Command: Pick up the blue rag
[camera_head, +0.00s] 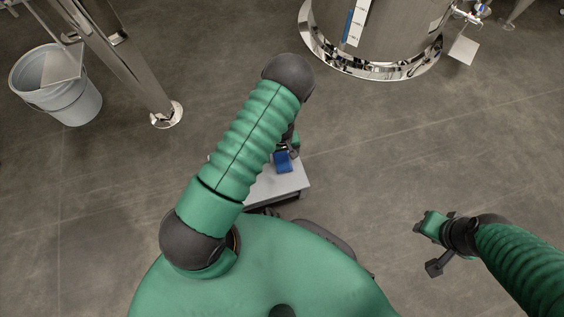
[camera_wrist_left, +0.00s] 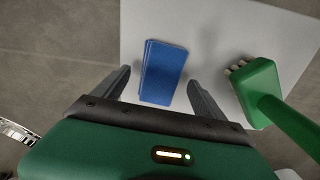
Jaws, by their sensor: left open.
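The blue rag (camera_wrist_left: 161,72) is a flat, folded rectangle on a light grey surface (camera_wrist_left: 210,30). It also shows in the head view (camera_head: 283,163), partly hidden by my left arm and gripper. My left gripper (camera_wrist_left: 158,88) is open in the left wrist view, with one finger on each side of the rag's near end. I cannot tell whether the fingers touch the rag. My right gripper (camera_head: 433,245) is away from the rag, over the floor at the right of the head view; its jaws are too small to judge.
A green brush (camera_wrist_left: 262,90) lies right of the rag, close to the right finger. The grey stand (camera_head: 285,187) is small, with floor around it. A grey bucket (camera_head: 62,85) stands at upper left. A steel tank (camera_head: 385,35) stands at the top.

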